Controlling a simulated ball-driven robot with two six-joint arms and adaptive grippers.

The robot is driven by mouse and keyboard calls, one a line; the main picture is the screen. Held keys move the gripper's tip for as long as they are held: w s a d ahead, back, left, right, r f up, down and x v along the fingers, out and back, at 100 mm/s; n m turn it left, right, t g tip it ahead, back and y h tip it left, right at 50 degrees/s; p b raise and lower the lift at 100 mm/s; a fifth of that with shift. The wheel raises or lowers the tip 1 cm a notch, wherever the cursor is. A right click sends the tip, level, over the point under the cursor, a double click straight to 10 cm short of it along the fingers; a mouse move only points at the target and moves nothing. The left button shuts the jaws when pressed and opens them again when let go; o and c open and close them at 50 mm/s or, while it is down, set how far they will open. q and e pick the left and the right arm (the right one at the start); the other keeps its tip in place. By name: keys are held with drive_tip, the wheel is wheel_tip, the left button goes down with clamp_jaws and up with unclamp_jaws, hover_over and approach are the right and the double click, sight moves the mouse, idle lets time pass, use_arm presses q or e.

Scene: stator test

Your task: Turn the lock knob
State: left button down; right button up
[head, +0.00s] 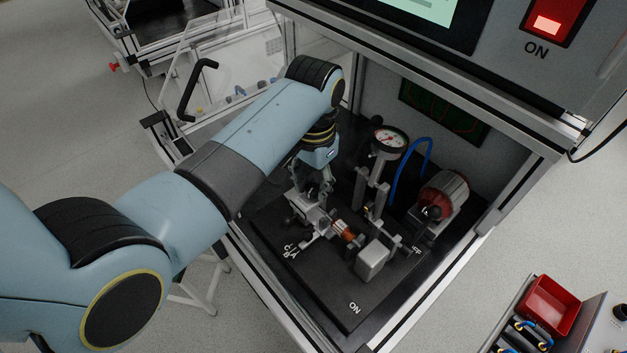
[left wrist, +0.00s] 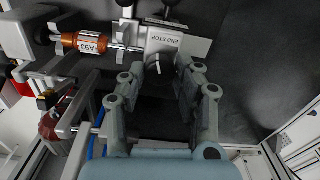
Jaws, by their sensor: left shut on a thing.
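My left gripper (head: 318,192) reaches down into the test cabinet, at the left side of the fixture. In the left wrist view its fingers (left wrist: 167,68) close in beside a grey block marked END STOP (left wrist: 165,42). They are shut on a small light-grey part, the lock knob (left wrist: 157,66), mostly hidden between the fingertips. A copper-wound stator labelled A93 (left wrist: 88,43) sits on the shaft beside the block; it also shows in the head view (head: 344,231). My right gripper is not in view.
A dial gauge (head: 388,138) on a post, a blue hose (head: 402,165) and a red-and-grey motor (head: 444,192) stand behind the fixture. The black base plate (head: 335,290) is bare towards the ON marking. A red bin (head: 549,303) is outside, lower right.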

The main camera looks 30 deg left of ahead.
sight(314, 187)
use_arm(q)
drive_tip(key=m, duration=1.2)
drive_tip(key=shift+d, duration=0.1)
drive_tip(key=shift+m, duration=0.3)
idle(0.3)
drive_tip(key=c, duration=1)
unclamp_jaws()
drive_tip(key=shift+o, duration=0.2)
drive_tip(key=shift+r, duration=0.15)
wheel_tip(314, 187, up, 12)
drive_tip(key=shift+s+f, duration=0.1)
drive_tip(key=shift+f, duration=0.1)
